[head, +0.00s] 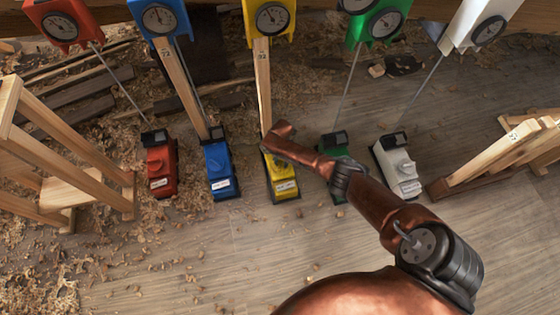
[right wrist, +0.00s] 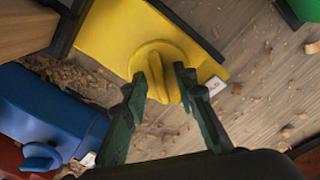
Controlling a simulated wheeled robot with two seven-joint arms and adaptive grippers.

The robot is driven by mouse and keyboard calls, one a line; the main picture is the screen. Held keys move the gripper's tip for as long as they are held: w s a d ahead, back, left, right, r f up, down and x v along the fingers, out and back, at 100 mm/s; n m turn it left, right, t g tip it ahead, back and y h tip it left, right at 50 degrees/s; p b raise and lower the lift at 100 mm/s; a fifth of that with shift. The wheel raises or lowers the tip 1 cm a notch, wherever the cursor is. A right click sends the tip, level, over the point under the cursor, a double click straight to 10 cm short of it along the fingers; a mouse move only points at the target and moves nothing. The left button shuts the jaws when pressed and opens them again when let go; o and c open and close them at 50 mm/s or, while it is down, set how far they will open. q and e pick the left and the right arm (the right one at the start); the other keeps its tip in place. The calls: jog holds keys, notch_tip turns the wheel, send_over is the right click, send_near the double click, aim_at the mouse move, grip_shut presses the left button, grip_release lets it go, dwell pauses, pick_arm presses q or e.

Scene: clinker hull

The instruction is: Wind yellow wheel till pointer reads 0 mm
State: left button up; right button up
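The yellow wheel (right wrist: 160,62) is a round knob with a raised ridge across it, on top of the yellow jack (head: 284,188). My right arm reaches in from the lower right in the head view and ends over this jack, hiding its wheel there. In the right wrist view my right gripper (right wrist: 160,84) has its two dark green fingers apart, one on each side of the ridge. I cannot tell whether they touch it. The yellow gauge (head: 272,18) stands at the top centre; its pointer is too small to read. My left gripper is out of view.
The red jack (head: 162,166) and blue jack (head: 218,172) stand left of the yellow one; the green jack (head: 337,188) and white jack (head: 398,166) stand right. Wooden trestles (head: 60,160) flank them. Shavings litter the floor; the front floor is mostly clear.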

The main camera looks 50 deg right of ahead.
jog(key=shift+c, duration=0.3)
grip_shut()
jog(key=shift+m, duration=0.3)
jog(key=shift+m, duration=0.9)
jog(key=m, duration=0.4)
jog(key=shift+m, duration=0.3)
jog(key=m, duration=0.2)
jog(key=shift+m+p, duration=0.3)
jog(key=shift+m, duration=1.5)
